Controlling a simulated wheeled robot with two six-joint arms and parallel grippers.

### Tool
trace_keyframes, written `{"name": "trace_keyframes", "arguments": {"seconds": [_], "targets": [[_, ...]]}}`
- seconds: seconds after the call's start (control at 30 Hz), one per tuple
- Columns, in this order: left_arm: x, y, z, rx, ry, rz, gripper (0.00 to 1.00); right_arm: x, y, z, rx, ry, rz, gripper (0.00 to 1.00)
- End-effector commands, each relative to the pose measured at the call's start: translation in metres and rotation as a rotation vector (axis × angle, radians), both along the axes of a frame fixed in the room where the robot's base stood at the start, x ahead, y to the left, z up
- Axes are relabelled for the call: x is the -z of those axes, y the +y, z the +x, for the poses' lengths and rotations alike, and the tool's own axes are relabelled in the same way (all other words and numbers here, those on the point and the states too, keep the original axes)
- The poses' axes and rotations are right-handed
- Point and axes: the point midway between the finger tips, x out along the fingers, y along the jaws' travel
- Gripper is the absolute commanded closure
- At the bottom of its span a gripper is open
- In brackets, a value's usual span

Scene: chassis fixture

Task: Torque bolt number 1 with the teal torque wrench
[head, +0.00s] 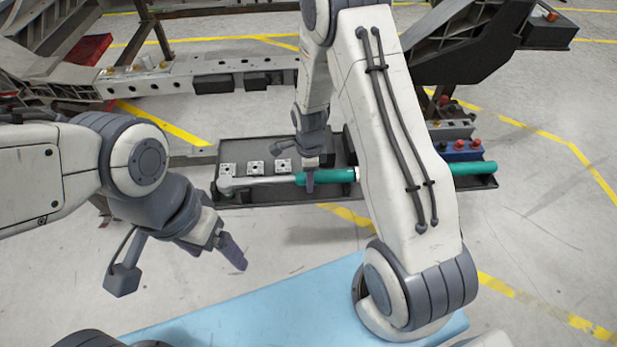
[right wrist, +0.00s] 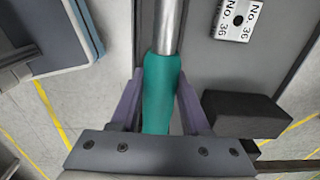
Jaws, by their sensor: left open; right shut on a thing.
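The teal torque wrench (head: 262,182) lies along the front of a dark tray (head: 237,202). Its silver shaft points left and its head is at the tray's left end. My right gripper (head: 309,182) is shut on its teal handle (right wrist: 163,85), with one finger on each side in the right wrist view. My right arm hides part of the tray. My left gripper (head: 233,254) is open and empty above the floor, in front of the tray. Bolts (head: 147,63) show on the grey chassis rail (head: 205,68); I cannot read which is number 1.
Another teal cylinder (head: 475,168) shows at the tray's right end. Labelled metal blocks (head: 255,167) sit behind the wrench shaft; one reads No. 36 in the right wrist view (right wrist: 236,20). A blue block with red knobs (head: 460,150) stands right. A light blue mat (head: 270,310) lies in front.

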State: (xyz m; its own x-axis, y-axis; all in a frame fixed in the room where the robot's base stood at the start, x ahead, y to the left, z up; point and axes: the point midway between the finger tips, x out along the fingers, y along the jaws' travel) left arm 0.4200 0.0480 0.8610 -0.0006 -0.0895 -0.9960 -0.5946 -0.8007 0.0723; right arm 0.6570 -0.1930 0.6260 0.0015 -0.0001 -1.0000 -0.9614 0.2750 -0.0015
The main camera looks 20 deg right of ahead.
Motion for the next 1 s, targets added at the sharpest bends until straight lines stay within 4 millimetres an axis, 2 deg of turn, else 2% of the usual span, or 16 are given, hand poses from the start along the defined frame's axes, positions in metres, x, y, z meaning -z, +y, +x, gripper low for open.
{"name": "trace_keyframes", "arguments": {"seconds": [0.03,0.7,1.0], "targets": [[-0.007,0.000,0.000,0.000,0.000,0.000,0.16,-0.009,0.000,0.001,0.000,-0.003,0.000,1.00],[-0.050,0.000,0.000,0.000,0.000,0.000,0.16,-0.056,0.000,0.000,0.000,-0.001,0.000,1.00],[-0.058,0.000,0.000,0.000,0.000,0.000,0.16,-0.064,0.000,0.000,0.000,-0.001,0.000,1.00]]}}
